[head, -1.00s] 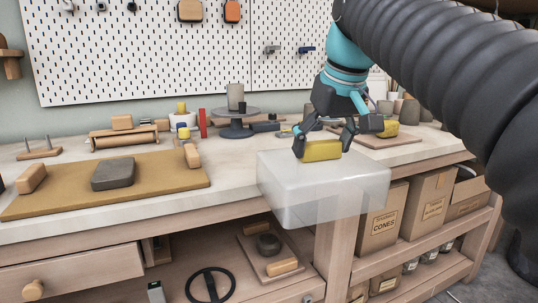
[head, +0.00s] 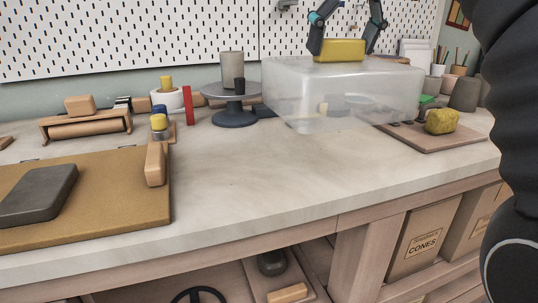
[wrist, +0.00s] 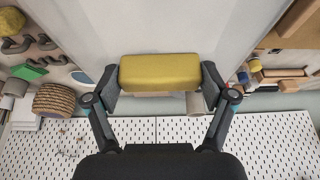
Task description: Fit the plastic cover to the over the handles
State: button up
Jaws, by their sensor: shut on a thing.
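The plastic cover (head: 340,95) is a large, milky, see-through box with a yellow block handle (head: 338,50) on top. My gripper (head: 342,46) is shut on this block, one finger at each end; the wrist view shows the same grip (wrist: 160,73). The cover hangs roughly level, apparently above the back right of the bench. Several dark grey curved pieces, which look like the clay handles, show left of the cover in the wrist view (wrist: 18,44). In the head view the handles are mostly hidden behind the cover, near a board (head: 440,138) at right.
A yellow sponge (head: 442,121) sits on that board. A dark turntable (head: 235,113) carrying a grey cylinder (head: 232,66) stands left of the cover. A tan board (head: 110,215) with a grey slab (head: 38,195) lies at left. The bench's middle front (head: 290,180) is clear.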

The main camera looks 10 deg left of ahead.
jog(key=a+f+b, duration=0.2)
jog(key=a+f, duration=0.8)
jog(key=a, duration=0.1)
jog(key=shift+s+a+f, duration=0.3)
jog(key=shift+a, duration=0.05)
jog(key=shift+f+b, duration=0.25)
jog(key=shift+b, duration=0.05)
jog(key=o, duration=1.1)
